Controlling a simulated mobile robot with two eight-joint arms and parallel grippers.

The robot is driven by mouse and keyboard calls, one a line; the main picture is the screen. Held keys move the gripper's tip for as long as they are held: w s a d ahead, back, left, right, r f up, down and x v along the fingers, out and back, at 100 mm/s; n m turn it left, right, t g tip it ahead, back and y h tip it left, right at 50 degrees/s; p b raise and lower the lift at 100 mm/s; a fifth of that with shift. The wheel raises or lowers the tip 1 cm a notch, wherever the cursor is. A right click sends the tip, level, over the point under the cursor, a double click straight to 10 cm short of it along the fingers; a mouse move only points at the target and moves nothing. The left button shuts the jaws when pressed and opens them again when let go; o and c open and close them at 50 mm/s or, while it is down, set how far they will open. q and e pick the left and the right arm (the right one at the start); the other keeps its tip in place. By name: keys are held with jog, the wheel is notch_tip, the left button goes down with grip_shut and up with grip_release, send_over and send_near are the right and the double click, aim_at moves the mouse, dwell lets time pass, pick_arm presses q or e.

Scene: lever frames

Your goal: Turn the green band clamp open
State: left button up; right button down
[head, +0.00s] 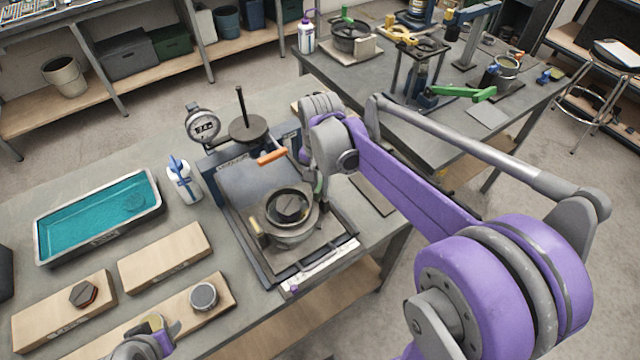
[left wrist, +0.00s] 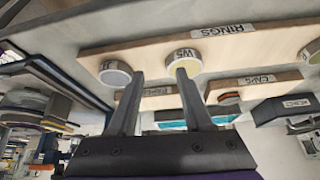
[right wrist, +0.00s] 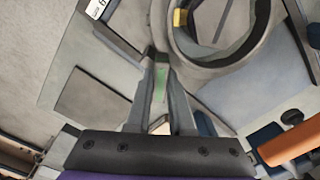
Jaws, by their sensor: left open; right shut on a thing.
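The green band clamp shows as a small green lever (right wrist: 160,84) between the fingertips in the right wrist view. My right gripper (right wrist: 160,70) is shut on it. In the head view the right gripper (head: 316,180) reaches down at the right side of a round grey pot (head: 292,238) on a framed tray; the fingers hide most of the lever there. The clamp's band cannot be made out. My left gripper (left wrist: 160,78) is open and empty, with its fingers near a round cap on the rings board (left wrist: 225,35). In the head view it is at the bottom edge.
An orange handle (head: 272,157) and a dial gauge (head: 203,124) stand behind the pot. A second table (head: 440,135) behind holds other fixtures with green levers.

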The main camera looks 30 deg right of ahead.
dwell(0.4)
pick_arm(q)
jog(key=shift+s+f+b, duration=0.2)
jog(key=shift+f+b, duration=0.2)
jog(key=shift+f, duration=0.15)
pick_arm(e)
jog(key=n, duration=0.5)
jog(key=shift+n, duration=0.3)
pick_arm(q)
jog(key=shift+s+f, duration=0.1)
jog(key=shift+f, duration=0.15)
pick_arm(e)
jog(key=n, duration=0.4)
jog(key=shift+n, duration=0.7)
jog(key=c, duration=0.8)
grip_release()
jog(key=shift+r, duration=0.1)
